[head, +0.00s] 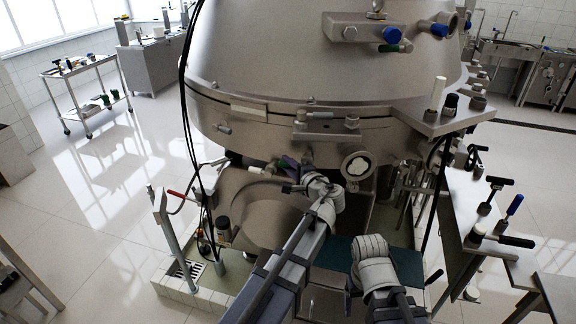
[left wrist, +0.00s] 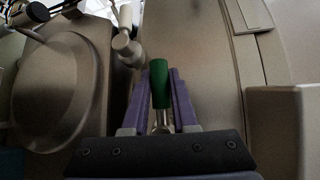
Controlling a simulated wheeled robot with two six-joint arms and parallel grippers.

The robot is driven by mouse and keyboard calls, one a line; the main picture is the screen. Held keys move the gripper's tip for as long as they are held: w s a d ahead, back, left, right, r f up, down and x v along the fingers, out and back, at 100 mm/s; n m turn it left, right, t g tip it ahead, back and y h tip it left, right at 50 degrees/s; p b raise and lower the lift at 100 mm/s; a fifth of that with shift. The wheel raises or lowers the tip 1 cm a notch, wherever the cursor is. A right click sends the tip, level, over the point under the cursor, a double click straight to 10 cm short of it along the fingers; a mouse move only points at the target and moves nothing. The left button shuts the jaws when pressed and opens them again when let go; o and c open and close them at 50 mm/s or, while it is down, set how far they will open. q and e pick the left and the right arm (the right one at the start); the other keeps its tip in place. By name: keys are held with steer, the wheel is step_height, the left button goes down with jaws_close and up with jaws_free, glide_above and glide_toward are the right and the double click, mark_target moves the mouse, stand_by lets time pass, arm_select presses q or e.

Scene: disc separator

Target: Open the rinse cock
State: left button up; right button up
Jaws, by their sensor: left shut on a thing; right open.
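The rinse cock's green handle (left wrist: 160,84) stands between my left gripper's purple fingers in the left wrist view, with a short metal stem below it. My left gripper (left wrist: 161,74) is shut on this handle. In the head view my left gripper (head: 289,164) is low on the front of the big steel separator (head: 270,60), just under its bowl. The handle is mostly hidden there by the fingers and wrist. My right arm's pale wrist shows low in the head view, right of the left arm; I cannot make out its fingers.
A round flange (head: 357,165) is close right of my left gripper. Blue-capped fittings (head: 391,35) sit higher on the separator. A black cable (head: 185,110) hangs at left. A side bench (head: 470,205) with dark-handled tools stands at right. Open floor lies left.

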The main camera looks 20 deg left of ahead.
arm_select(q)
jaws_close()
stand_by(0.8)
steer(key=shift+d+f+n+g+h+p, duration=0.15)
steer(key=shift+f+n+g+h+p, duration=0.15)
steer(key=shift+f+n+h+p, duration=0.6)
steer(key=d+f+n+h+p, duration=0.2)
steer(key=d+f+n+h, duration=0.2)
steer(key=n+h, duration=0.3)
steer(key=shift+w+d+n+h, duration=0.4)
steer(key=shift+d+h, duration=0.25)
steer(key=shift+h, duration=1.05)
steer(key=o, duration=0.7)
jaws_free()
